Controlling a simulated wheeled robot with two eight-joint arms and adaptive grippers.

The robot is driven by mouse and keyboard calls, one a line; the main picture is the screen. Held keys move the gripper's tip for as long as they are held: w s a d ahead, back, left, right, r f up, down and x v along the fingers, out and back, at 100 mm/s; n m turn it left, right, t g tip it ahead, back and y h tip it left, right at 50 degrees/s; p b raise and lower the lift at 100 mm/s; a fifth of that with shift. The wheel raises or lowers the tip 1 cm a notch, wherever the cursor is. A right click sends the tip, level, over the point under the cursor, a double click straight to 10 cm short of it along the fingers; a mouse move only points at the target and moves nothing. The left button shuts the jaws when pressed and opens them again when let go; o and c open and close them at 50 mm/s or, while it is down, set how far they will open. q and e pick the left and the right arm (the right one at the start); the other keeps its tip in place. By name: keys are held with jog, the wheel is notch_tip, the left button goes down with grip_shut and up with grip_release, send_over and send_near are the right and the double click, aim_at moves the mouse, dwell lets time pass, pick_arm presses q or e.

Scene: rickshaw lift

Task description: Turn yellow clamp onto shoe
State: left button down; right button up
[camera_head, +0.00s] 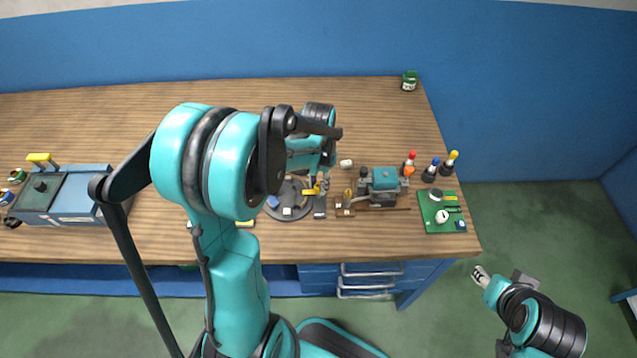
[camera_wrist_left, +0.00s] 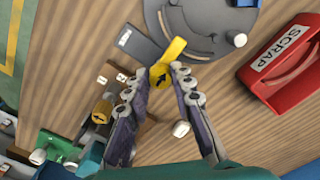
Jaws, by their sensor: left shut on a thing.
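The yellow clamp (camera_wrist_left: 174,49) is in the left wrist view, with a black arrow on its round hub. Its lever points up and right, toward the grey disc (camera_wrist_left: 200,20). A dark grey bar with a small label (camera_wrist_left: 143,45), which looks like the shoe, lies beside it; I cannot tell whether they touch. My left gripper (camera_wrist_left: 158,77) is shut on the clamp's hub. In the head view the clamp (camera_head: 311,191) shows beside my left arm, and the fingertips are mostly hidden. My right gripper (camera_head: 481,275) is low at the right, off the bench; its jaw state is unclear.
A red SCRAP box (camera_wrist_left: 284,75) stands right of the disc in the left wrist view. A teal machine (camera_head: 383,184), several coloured-cap bottles and a green board (camera_head: 430,222) stand to the right. A blue-grey case (camera_head: 75,205) is at far left. The bench's back is mostly clear.

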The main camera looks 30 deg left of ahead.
pick_arm(q)
jog(key=shift+m, duration=0.5)
jog(key=c, duration=1.3)
grip_release()
jog(key=shift+r, duration=0.1)
notch_tip(320, 180, up, 12)
jog(key=s+d+n+t, duration=0.2)
jog(key=s+d+t, duration=0.5)
jog(key=s+d, duration=0.3)
jog(key=shift+s+d+n, duration=0.25)
jog(key=shift+s+n, duration=0.15)
